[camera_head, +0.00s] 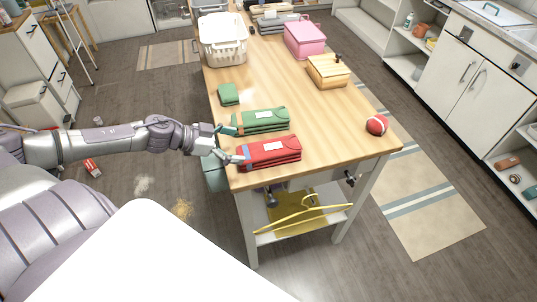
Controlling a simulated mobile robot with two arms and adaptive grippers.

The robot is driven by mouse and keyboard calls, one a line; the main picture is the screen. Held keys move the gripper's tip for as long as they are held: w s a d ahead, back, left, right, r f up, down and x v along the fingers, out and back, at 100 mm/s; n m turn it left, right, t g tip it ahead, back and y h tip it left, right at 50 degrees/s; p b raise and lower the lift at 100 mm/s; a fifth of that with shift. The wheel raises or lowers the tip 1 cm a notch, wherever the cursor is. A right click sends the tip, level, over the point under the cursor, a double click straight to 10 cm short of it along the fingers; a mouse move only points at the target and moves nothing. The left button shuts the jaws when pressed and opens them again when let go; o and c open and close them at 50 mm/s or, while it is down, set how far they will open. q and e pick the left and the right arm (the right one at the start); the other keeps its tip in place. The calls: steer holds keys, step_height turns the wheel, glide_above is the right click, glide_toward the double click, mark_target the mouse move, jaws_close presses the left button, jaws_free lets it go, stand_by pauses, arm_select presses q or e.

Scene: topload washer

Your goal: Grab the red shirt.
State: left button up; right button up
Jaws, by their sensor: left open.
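The red shirt (272,152) lies folded on the near left part of the wooden table, with a white label on top. My left gripper (229,144) is at the table's left edge, at the left end of the red shirt. Its fingers are spread, one toward the green folded shirt and one by the red shirt's left end. I cannot tell whether the lower finger touches the red cloth. My right gripper is not in the picture.
A green folded shirt (262,121) lies just behind the red shirt. A small green cloth (228,94), a white basket (223,46), a pink box (305,42), a wooden box (328,74) and a red ball (377,125) share the table (330,128).

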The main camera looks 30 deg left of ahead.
mark_target(266, 148)
arm_select(q)
steer(key=x, duration=0.3)
steer(key=shift+w+d+r, duration=0.1)
steer(key=shift+w+d, duration=0.15)
steer(key=shift+d, duration=0.05)
steer(key=shift+x, duration=0.85)
steer(key=shift+w+d+p, duration=0.1)
steer(key=shift+p, duration=0.2)
steer(key=p+x, duration=0.1)
steer(key=x, duration=0.3)
steer(key=shift+w+d+p, duration=0.15)
steer(key=shift+w+p, duration=0.05)
steer(key=shift+p, duration=0.1)
steer(key=shift+w+d, duration=0.15)
steer(key=shift+w, duration=0.05)
steer(key=shift+s, duration=0.1)
steer(key=c, duration=1.4)
steer(key=shift+o, duration=0.2)
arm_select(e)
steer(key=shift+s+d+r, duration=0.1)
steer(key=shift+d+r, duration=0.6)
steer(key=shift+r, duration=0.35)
